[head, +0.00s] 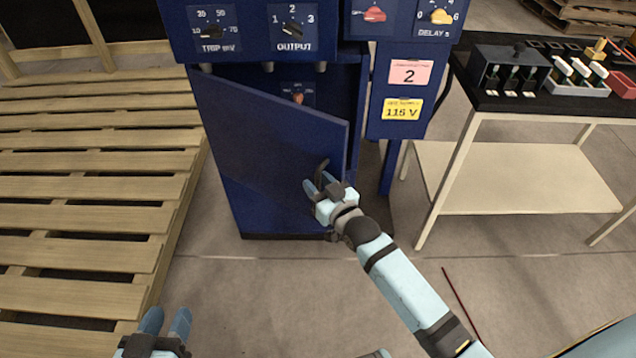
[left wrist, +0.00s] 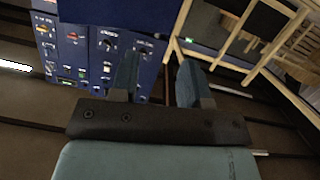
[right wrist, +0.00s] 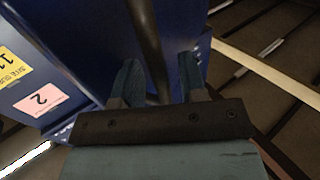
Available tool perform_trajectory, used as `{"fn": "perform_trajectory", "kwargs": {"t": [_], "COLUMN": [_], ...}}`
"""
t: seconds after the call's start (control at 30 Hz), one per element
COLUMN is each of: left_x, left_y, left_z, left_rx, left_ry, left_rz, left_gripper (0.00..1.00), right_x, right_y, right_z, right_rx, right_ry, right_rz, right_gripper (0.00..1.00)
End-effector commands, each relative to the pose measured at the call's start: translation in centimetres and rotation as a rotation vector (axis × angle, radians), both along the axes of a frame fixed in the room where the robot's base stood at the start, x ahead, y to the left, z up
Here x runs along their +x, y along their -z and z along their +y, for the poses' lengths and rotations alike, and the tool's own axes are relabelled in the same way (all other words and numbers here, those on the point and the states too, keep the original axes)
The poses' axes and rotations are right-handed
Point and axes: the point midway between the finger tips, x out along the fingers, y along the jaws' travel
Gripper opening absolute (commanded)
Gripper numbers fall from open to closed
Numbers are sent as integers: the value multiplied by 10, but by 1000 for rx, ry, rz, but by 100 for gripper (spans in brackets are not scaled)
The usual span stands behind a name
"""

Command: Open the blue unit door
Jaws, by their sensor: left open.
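The blue unit door (head: 270,135) stands partly open, swung outward from the dark blue cabinet. Its left side is at the cabinet and its free edge is at the right. A dark bar handle (head: 322,172) is near that free edge. My right gripper (head: 320,186) is at the handle, its fingers apart with the dark bar (right wrist: 147,40) running between them in the right wrist view. Whether a finger touches the bar is unclear. My left gripper (head: 166,322) is open and empty, low at the left, away from the door; its fingers also show in the left wrist view (left wrist: 158,85).
A red knob (head: 298,98) shows inside the cabinet through the gap above the door. Wooden pallets (head: 90,185) lie at the left, close to the cabinet. A table (head: 520,190) with boxes stands at the right. Floor in front of the cabinet (head: 250,280) is clear.

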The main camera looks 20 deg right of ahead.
Motion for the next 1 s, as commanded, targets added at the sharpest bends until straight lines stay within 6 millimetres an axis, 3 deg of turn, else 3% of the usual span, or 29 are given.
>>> {"fn": "perform_trajectory", "kwargs": {"t": [0.17,0.6,0.8,1.0], "left_x": [-1,-21,-20,-18], "left_y": [1,43,41,39], "left_z": [2,22,22,22], "left_rx": [20,108,109,111], "left_ry": [-2,-35,-37,-33], "left_rz": [28,211,207,199], "left_gripper": [43,43,43,43], "right_x": [-23,-113,-130,-132], "right_y": [-1,-1,-1,0], "right_z": [-5,-28,-32,-32], "right_rx": [-1,-1,0,-1], "right_ry": [0,0,0,0], "right_rz": [3,3,0,-1], "right_gripper": [38,38,38,38]}}
